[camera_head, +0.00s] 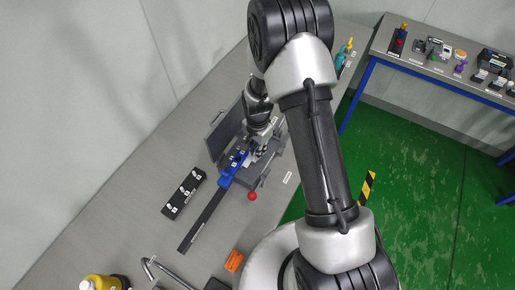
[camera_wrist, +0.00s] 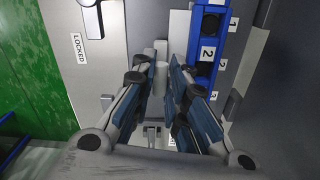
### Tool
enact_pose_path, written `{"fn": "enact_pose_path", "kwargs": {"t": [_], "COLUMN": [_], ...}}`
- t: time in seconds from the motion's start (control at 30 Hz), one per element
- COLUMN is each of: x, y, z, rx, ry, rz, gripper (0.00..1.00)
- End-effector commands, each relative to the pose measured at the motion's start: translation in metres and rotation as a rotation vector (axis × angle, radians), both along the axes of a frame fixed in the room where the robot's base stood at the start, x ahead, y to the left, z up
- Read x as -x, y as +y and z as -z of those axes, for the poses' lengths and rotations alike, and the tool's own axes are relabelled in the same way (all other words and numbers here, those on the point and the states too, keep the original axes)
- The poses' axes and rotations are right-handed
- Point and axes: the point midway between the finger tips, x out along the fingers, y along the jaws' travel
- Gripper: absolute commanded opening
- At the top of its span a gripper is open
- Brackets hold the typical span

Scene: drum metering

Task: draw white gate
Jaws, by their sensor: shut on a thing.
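My gripper (camera_wrist: 162,72) is shut on a small pale post (camera_wrist: 161,77) on the grey fixture in the wrist view. I cannot tell whether this post is part of the white gate. A white strip (camera_wrist: 178,38) lies just beyond the fingertips, beside a blue block (camera_wrist: 208,70) numbered 1, 2 and 3. In the head view my gripper (camera_head: 256,147) is at the grey fixture (camera_head: 247,181), next to the blue block (camera_head: 233,172). My fingers hide part of the fixture there.
A "LOCKED" label (camera_wrist: 78,48) is on the fixture's left. A red knob (camera_head: 252,196) stands at the fixture's front. A black rail (camera_head: 204,219) and a black labelled block (camera_head: 184,193) lie nearby. An orange piece (camera_head: 234,261) is nearer. A second table (camera_head: 445,75) holds several items.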

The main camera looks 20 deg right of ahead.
Motion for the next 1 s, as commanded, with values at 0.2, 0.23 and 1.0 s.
{"fn": "enact_pose_path", "kwargs": {"t": [0.2, 0.23, 1.0], "x": [0.0, 0.0, 0.026], "y": [0.0, 0.0, -0.026], "z": [0.0, 0.0, 0.0], "rx": [-0.001, -0.001, -0.001], "ry": [-0.001, -0.001, 0.003], "rz": [0.002, 0.003, 0.005], "gripper": [0.0, 0.0, 0.16]}}
